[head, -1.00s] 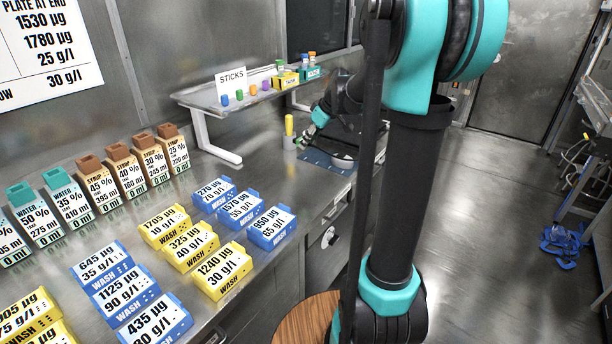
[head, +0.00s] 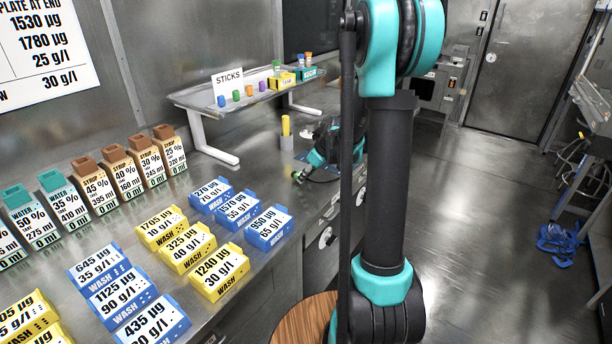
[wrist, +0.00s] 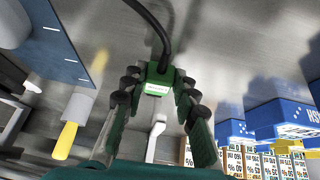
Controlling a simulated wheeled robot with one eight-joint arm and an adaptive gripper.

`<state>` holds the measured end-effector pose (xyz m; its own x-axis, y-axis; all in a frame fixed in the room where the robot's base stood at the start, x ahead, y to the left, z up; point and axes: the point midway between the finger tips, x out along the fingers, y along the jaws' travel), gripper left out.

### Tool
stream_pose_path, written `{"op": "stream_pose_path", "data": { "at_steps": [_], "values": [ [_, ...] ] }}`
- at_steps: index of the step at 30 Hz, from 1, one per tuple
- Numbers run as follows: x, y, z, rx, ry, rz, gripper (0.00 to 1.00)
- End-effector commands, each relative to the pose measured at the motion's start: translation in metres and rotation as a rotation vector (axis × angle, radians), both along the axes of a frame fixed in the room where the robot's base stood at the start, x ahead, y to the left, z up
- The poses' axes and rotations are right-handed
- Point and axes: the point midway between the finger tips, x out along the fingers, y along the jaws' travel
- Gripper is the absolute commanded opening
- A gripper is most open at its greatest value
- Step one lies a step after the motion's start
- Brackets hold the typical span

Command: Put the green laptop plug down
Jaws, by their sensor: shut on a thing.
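The green laptop plug (wrist: 158,80) sits between the fingertips of my gripper (wrist: 155,92) in the wrist view, with a black cable running up from it. In the head view my gripper (head: 302,172) points down and left at the metal bench, with the small green plug (head: 297,175) at its tip. The gripper is shut on the plug. The plug is close to the bench top (head: 262,160); I cannot tell if it touches. My arm hides part of the bench behind it.
A grey holder with a yellow stick (head: 286,126) stands just behind the gripper. Blue wash boxes (head: 268,226) stand nearer the front. A raised metal shelf (head: 205,99) is behind. A blue mat (wrist: 48,45) lies upper left in the wrist view. Bare bench surrounds the plug.

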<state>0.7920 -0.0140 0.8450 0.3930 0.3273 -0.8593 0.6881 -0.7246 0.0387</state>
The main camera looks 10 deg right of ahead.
Motion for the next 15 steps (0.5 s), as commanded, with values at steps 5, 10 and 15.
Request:
{"op": "stream_pose_path", "data": {
  "at_steps": [5,10,15],
  "values": [
    [0.0000,0.0000,0.0002,0.000,0.000,0.000,0.00],
    [-0.0002,0.0000,-0.0041,0.000,0.000,0.000,0.00],
    [0.0001,0.0000,-0.0086,0.000,0.000,0.000,0.00]
  ]
}}
